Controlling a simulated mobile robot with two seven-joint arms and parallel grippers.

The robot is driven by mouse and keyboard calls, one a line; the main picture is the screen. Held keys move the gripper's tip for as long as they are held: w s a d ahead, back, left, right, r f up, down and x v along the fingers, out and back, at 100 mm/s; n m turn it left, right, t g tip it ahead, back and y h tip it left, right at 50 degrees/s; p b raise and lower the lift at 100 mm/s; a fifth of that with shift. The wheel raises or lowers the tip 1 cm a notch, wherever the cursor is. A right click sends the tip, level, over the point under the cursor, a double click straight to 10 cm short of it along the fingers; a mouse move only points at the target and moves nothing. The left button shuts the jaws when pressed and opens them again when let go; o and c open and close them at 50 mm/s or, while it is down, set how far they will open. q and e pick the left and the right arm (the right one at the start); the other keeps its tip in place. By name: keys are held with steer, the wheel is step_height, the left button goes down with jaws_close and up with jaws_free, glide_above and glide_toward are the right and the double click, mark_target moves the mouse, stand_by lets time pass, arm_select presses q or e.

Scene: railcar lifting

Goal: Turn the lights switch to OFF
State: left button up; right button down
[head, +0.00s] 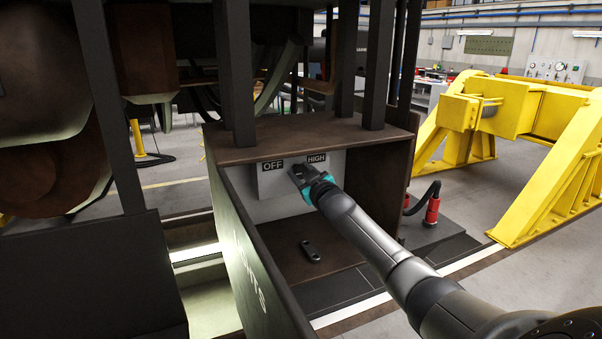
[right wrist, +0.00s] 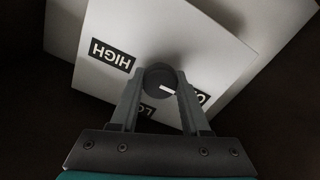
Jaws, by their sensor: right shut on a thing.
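The lights switch is a dark round knob (right wrist: 160,76) on a pale panel (right wrist: 222,55); in the head view the panel (head: 268,187) sits inside a brown open-front box. My right gripper (head: 300,175) reaches into the box; its fingers (right wrist: 160,88) are shut on the knob from both sides. The knob's white mark points toward the right label in the right wrist view, partly hidden by a finger. The OFF label (head: 272,166) is at left and the HIGH label (head: 317,158) at right in the head view. A third label shows partly between the fingers. My left gripper is out of view.
The box's open door (head: 240,250), lettered LIGHTS, stands at the left of my arm. A small dark object (head: 310,251) lies on the box floor. Dark posts rise above the box. A yellow steel frame (head: 560,170) stands to the right, with open floor beside it.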

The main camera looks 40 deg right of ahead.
steer(key=shift+c, duration=1.9)
jaws_free()
steer(key=shift+s, duration=0.15)
steer(key=shift+s+a+f, duration=0.1)
steer(key=shift+s+a, duration=0.15)
steer(key=shift+s, duration=0.3)
steer(key=v, duration=1.4)
steer(key=shift+r+b, duration=0.2)
steer(key=shift+b, duration=0.15)
steer(key=shift+d, duration=0.1)
steer(key=shift+w, duration=0.1)
